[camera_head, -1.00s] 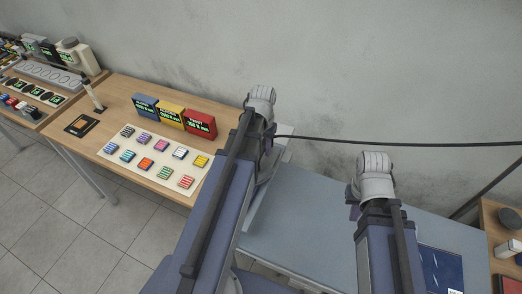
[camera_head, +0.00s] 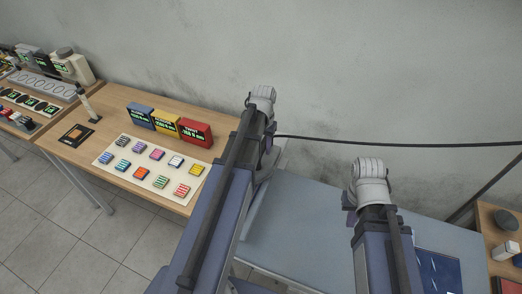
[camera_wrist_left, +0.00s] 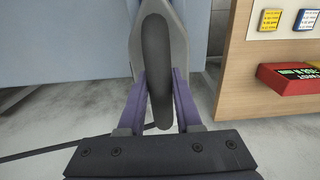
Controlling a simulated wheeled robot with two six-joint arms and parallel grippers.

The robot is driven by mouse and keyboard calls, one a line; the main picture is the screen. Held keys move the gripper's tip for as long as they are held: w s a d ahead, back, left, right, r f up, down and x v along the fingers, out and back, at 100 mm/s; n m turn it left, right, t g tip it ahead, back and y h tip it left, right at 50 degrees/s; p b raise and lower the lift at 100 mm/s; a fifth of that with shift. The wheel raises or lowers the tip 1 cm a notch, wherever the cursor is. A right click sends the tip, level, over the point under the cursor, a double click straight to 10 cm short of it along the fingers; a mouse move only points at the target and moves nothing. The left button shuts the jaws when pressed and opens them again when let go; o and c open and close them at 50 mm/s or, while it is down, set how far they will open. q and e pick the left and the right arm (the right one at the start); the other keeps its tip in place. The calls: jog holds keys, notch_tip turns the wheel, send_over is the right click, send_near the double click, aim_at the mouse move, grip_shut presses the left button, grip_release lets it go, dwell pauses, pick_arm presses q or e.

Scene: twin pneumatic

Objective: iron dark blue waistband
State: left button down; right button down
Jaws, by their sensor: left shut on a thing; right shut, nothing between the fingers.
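In the left wrist view my left gripper (camera_wrist_left: 160,103) has its two purple fingers shut on the dark grip of a grey tool, which looks like an iron (camera_wrist_left: 157,62). In the head view only my two arms show, each ending in a white ribbed joint; the fingers of both are hidden. A flat dark blue piece (camera_head: 438,268) with light specks lies at the lower right, partly behind my right arm. I cannot tell whether it is the waistband.
A wooden table (camera_head: 100,185) at the left carries blue, yellow and red display boxes (camera_head: 167,125) and a pale sheet (camera_head: 130,180) of several coloured swatches. A grey-blue surface (camera_head: 300,220) lies under my arms. A dark cable (camera_head: 400,144) crosses the wall.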

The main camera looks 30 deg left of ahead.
pick_arm(q)
jog(key=shift+w, duration=0.65)
jog(key=shift+w+a, duration=0.15)
jog(key=shift+w, duration=1.6)
jog(key=shift+r, duration=0.15)
jog(key=shift+r+p, duration=2.95)
jog(key=shift+p, duration=0.25)
jog(key=shift+r, duration=0.1)
notch_tip(320, 180, up, 3)
jog(key=p, duration=0.3)
